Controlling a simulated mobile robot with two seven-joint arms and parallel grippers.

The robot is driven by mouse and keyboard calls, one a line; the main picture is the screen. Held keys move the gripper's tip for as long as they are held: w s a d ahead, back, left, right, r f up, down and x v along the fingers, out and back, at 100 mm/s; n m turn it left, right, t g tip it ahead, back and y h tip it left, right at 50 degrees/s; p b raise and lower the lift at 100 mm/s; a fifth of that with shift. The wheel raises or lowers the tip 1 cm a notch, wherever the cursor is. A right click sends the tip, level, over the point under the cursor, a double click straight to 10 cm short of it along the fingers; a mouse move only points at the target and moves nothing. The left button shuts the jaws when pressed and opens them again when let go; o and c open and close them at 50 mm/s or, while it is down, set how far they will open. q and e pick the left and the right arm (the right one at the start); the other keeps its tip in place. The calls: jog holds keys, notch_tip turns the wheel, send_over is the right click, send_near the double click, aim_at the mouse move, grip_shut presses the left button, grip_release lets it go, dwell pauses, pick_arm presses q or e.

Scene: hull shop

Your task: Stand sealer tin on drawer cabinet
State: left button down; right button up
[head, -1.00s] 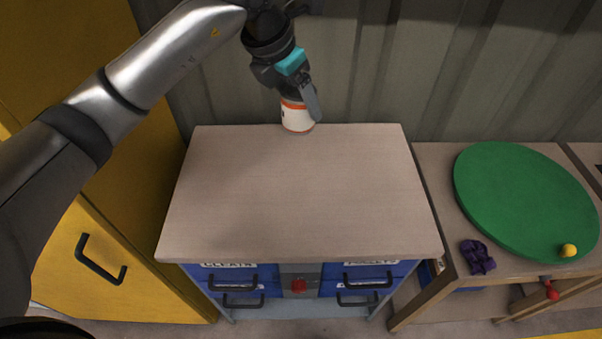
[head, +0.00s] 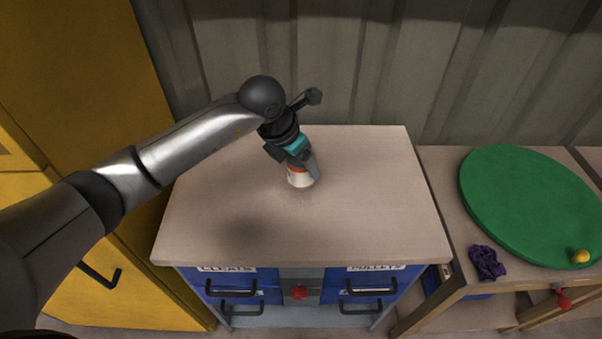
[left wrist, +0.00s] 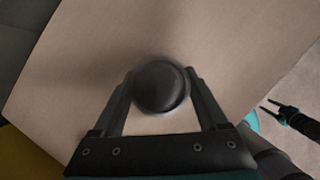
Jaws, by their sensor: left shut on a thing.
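The sealer tin (head: 299,178) is white with an orange-red band. It is upright over the back middle of the drawer cabinet's (head: 240,220) pale wooden top. My left gripper (head: 305,168) is shut on the tin from above. In the left wrist view the tin's dark round top (left wrist: 161,87) sits between the two fingers of the left gripper (left wrist: 162,92). The tin's base is at or very near the top; I cannot tell whether it touches. My right gripper (left wrist: 282,110) seems to show, small and spread, at the right of the wrist view.
The cabinet top is otherwise clear. A yellow cabinet (head: 80,90) stands at left and a corrugated wall (head: 370,60) behind. At right a bench holds a green disc (head: 525,200), a purple cloth (head: 487,262) and a yellow ball (head: 580,257).

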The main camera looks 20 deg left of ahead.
aim_at(301, 173)
pick_arm(q)
jog(key=shift+f+b, duration=0.3)
jog(key=shift+f, duration=1.3)
jog(key=shift+f, duration=0.2)
grip_release()
jog(key=shift+r, duration=0.1)
